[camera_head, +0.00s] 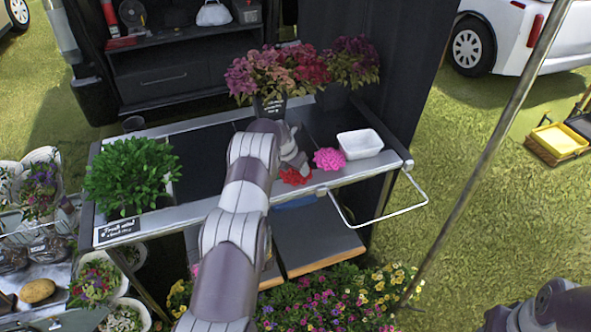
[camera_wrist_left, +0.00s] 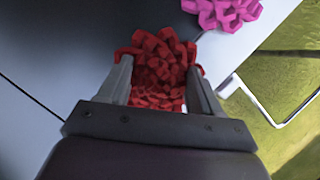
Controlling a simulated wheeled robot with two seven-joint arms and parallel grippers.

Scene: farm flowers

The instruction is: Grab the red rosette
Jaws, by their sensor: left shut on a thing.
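The red rosette (camera_wrist_left: 160,65) sits between the two fingers of my left gripper (camera_wrist_left: 160,85) in the left wrist view, and the fingers are shut on it. In the head view the red rosette (camera_head: 295,176) shows at the cart's front edge, below the end of my left arm (camera_head: 298,160). My left fingers are mostly hidden there behind the wrist. I cannot tell whether the rosette touches the cart top. Part of my right arm (camera_head: 545,308) shows at the lower right corner, and its gripper is not visible.
A pink rosette (camera_head: 329,159) lies just right of the red one, also in the wrist view (camera_wrist_left: 222,10). A white tray (camera_head: 360,144) stands beyond it. Potted flowers (camera_head: 270,72) stand at the back and a green plant (camera_head: 132,172) at the left of the cart (camera_head: 215,187).

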